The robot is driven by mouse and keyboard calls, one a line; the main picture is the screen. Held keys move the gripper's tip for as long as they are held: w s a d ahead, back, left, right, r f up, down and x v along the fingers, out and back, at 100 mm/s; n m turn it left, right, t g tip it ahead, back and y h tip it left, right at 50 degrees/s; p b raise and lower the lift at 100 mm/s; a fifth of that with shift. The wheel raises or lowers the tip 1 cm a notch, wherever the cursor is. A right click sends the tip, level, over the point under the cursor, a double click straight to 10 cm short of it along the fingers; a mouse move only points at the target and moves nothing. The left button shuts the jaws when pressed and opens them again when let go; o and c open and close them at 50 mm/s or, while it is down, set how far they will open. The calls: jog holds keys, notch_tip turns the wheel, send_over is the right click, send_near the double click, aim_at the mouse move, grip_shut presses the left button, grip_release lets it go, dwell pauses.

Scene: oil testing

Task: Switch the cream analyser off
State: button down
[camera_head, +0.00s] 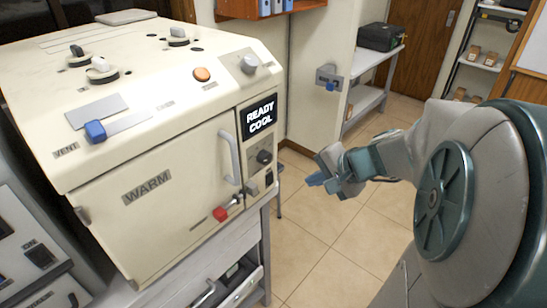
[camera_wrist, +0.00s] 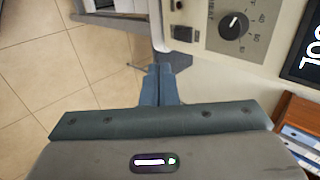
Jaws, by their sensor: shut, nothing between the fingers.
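The cream analyser (camera_head: 160,150) stands at the left in the head view, its door marked WARM and shut. Its display (camera_head: 259,116) reads READY COOL. Below the display are a dark dial (camera_head: 264,157) and a small dark rocker switch (camera_head: 269,179). In the wrist view the dial (camera_wrist: 233,26) and a black rocker (camera_wrist: 182,33) show on the panel; I cannot tell the rocker's position. My gripper (camera_head: 318,178) is shut and empty, to the right of the panel and apart from it. Its closed fingers (camera_wrist: 159,72) show in the wrist view, the rocker just beyond them.
A red-tipped lever (camera_head: 220,213) and a door handle (camera_head: 229,158) stick out from the analyser's front. A blue-tipped slider (camera_head: 97,131) and several knobs are on top. Tiled floor (camera_head: 315,240) lies open beside it. A shelf bench with a black case (camera_head: 381,37) stands behind.

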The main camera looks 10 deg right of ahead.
aim_at(271, 179)
jog(key=shift+w+a+r+x, duration=0.2)
jog(key=shift+w+r+x, duration=0.1)
jog(key=shift+x, duration=1.9)
jog(key=shift+w+a+r+x, duration=0.2)
jog(key=shift+a+r+x, duration=0.1)
jog(key=shift+x, duration=1.9)
jog(key=shift+w+a+r+x, duration=0.15)
jog(key=shift+w+r+x, duration=0.15)
jog(key=shift+x, duration=1.9)
